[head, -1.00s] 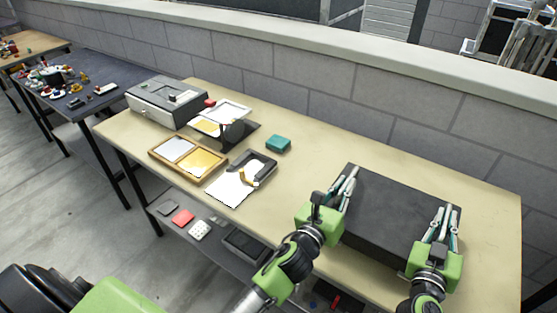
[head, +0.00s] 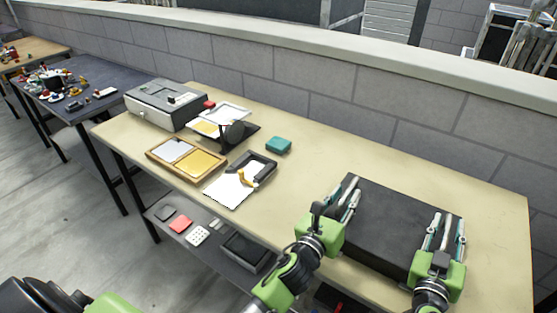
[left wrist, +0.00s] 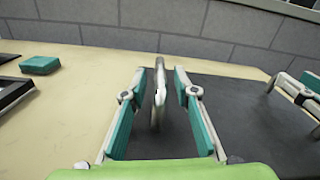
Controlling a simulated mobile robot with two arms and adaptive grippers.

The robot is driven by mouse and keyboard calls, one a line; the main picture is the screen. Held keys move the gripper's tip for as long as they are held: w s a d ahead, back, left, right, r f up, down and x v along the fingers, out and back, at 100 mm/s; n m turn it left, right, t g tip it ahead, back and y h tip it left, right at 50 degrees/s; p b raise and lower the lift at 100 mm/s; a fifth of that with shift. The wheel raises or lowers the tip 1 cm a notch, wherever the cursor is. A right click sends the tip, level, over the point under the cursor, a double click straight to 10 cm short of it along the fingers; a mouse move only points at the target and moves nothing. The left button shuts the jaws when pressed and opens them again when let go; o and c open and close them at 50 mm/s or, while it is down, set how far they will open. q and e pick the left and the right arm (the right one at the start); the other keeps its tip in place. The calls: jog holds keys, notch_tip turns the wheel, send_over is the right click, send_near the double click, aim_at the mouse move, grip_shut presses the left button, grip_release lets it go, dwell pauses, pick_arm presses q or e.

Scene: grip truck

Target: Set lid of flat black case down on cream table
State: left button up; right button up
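The flat black case (head: 400,215) lies at the right part of the cream table (head: 310,190). It looks level, with a plain dark top; I cannot make out its lid as a separate piece, or whether a gap lies under it. My left gripper (head: 350,195) is at its left end and my right gripper (head: 448,230) at its right end. The contact at the fingertips is not clear in either view.
A teal box (head: 278,145) sits left of the case. A wooden tray (head: 187,158), a white sheet (head: 230,190) and a grey device (head: 165,102) stand farther left. A block wall (head: 350,100) runs behind the table. Bare table lies between the teal box and the case.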

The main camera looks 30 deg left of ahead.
aim_at(443, 247)
pick_arm(q)
jog(key=shift+s+f, duration=0.1)
pick_arm(e)
jog(key=shift+s+a+f, duration=0.1)
jog(key=shift+s+f, duration=0.1)
jog(key=shift+f, duration=0.7)
pick_arm(q)
jog(key=s, duration=0.5)
jog(key=s+a, duration=0.1)
jog(key=s, duration=0.2)
jog(key=shift+w, duration=0.1)
pick_arm(e)
jog(key=shift+s+a+f, duration=0.1)
jog(key=shift+s, duration=0.35)
jog(key=s, duration=0.4)
jog(key=s+r, duration=0.1)
jog(key=s, duration=0.1)
jog(key=shift+a, duration=0.35)
jog(key=shift+s+r, duration=0.2)
jog(key=shift+s, duration=0.2)
jog(key=shift+r, duration=0.1)
jog(key=shift+r, duration=0.1)
